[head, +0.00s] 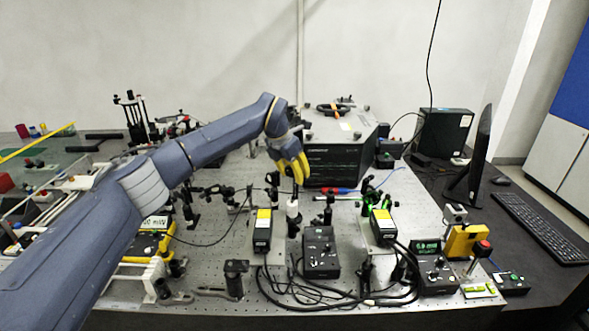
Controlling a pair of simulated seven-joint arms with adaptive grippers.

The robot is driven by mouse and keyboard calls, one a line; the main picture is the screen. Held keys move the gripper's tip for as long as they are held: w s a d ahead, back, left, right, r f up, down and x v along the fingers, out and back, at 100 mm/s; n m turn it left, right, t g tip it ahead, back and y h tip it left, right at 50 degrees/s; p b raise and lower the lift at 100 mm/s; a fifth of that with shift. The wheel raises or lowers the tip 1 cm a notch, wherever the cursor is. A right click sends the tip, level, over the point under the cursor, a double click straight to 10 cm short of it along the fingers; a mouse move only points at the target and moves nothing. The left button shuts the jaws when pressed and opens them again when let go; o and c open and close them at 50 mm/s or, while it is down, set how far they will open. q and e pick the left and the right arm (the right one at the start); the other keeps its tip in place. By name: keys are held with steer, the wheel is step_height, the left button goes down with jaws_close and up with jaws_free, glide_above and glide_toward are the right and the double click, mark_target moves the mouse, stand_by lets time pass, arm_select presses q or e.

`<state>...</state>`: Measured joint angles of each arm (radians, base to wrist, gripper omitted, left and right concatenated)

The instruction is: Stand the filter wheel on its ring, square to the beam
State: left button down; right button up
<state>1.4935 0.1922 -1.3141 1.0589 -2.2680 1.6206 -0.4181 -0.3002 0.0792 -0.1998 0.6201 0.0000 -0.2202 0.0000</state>
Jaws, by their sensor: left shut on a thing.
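My left gripper (298,179) reaches over the optical bench with its yellow fingers pointing down. It is shut on a small upright piece with a white upper part and a dark lower part, which I take to be the filter wheel (292,208). At this size its disc shape and exact tilt cannot be made out, and the fingers cover its top. I cannot tell whether its lower end touches the bench or a mount. The ring cannot be picked out clearly among the dark optics. My right gripper is not in view.
A large dark instrument box (338,160) stands behind the gripper. Two black boxes with yellow labels (263,230) (384,226), a black control box (320,250) and looping cables (335,298) lie in front. Monitor (480,155) and keyboard (541,228) are at right.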

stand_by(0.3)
arm_select(q)
steer(key=c, duration=0.8)
jaws_free()
steer(key=shift+f, duration=0.1)
steer(key=shift+c, duration=0.2)
steer(key=v, duration=1.2)
